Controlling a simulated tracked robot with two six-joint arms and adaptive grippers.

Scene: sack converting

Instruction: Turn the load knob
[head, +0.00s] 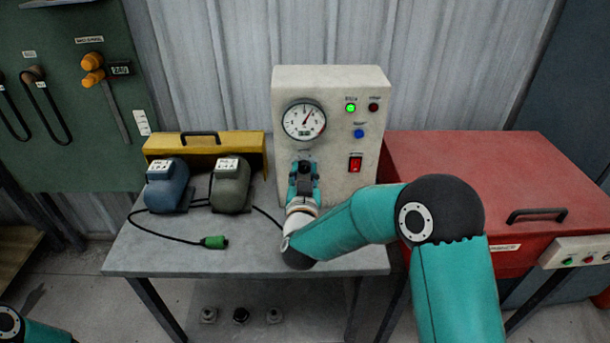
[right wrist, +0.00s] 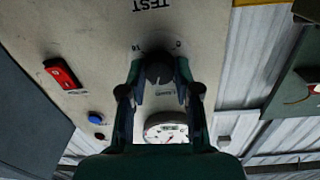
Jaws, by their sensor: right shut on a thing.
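The load knob (right wrist: 159,70) is a small dark round knob on the front of the beige test box (head: 347,187). My right gripper (right wrist: 159,76) is shut on it, one finger on each side, in the right wrist view. In the head view the right gripper (head: 304,172) reaches the box face just below the round gauge (head: 303,120) and hides the knob. The gauge needle points up and slightly right. Only a part of my left arm shows at the lower left; the left gripper is out of view.
The box carries a lit green lamp (head: 351,107), a dark red lamp (head: 374,107), a blue button (head: 359,133) and a red switch (head: 355,163). Two motors, blue (head: 168,186) and grey-green (head: 230,187), stand left on the grey table (head: 190,259). A green plug (head: 214,242) lies in front.

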